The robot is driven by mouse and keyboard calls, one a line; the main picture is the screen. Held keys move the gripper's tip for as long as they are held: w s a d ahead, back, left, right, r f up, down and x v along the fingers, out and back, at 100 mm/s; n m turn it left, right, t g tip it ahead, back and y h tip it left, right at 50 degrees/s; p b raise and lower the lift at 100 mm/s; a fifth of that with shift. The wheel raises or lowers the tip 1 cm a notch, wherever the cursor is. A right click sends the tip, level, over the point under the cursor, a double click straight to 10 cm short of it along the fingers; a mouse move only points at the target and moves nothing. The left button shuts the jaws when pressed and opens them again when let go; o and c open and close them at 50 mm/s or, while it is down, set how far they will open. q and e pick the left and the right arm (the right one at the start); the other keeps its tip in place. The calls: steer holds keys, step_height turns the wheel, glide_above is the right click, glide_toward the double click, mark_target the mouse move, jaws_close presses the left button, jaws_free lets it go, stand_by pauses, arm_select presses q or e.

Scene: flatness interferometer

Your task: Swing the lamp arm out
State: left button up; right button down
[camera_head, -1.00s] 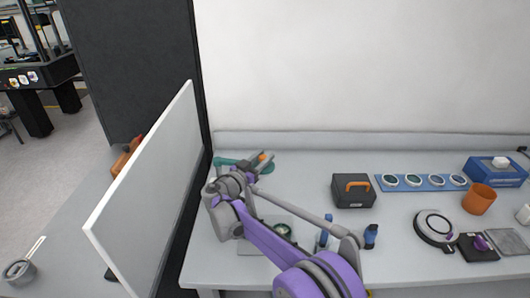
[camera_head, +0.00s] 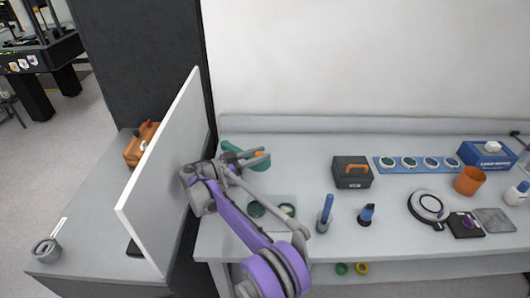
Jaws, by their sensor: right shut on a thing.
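The lamp arm is a teal piece at the back left of the table, with a rounded teal head (camera_head: 261,163) and a bar (camera_head: 230,147) running left towards the dark partition. A small orange part shows at the head. My right gripper (camera_head: 251,156) reaches over from the front with my grey and purple arm and is shut on the lamp arm by the orange part. Its fingers partly hide the lamp arm, so the exact grip is hard to see. My left gripper is not in view.
A white panel (camera_head: 165,170) stands close left of my arm. A dark case (camera_head: 352,172), blue upright tools (camera_head: 325,214), a blue lens rack (camera_head: 416,165), an orange cup (camera_head: 469,181) and a round device (camera_head: 427,206) stand rightward. The table's back middle is clear.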

steer(key=c, duration=0.6)
jaws_free()
steer(key=shift+o, duration=0.2)
step_height(320, 180, up, 10)
steer(key=shift+c, duration=0.3)
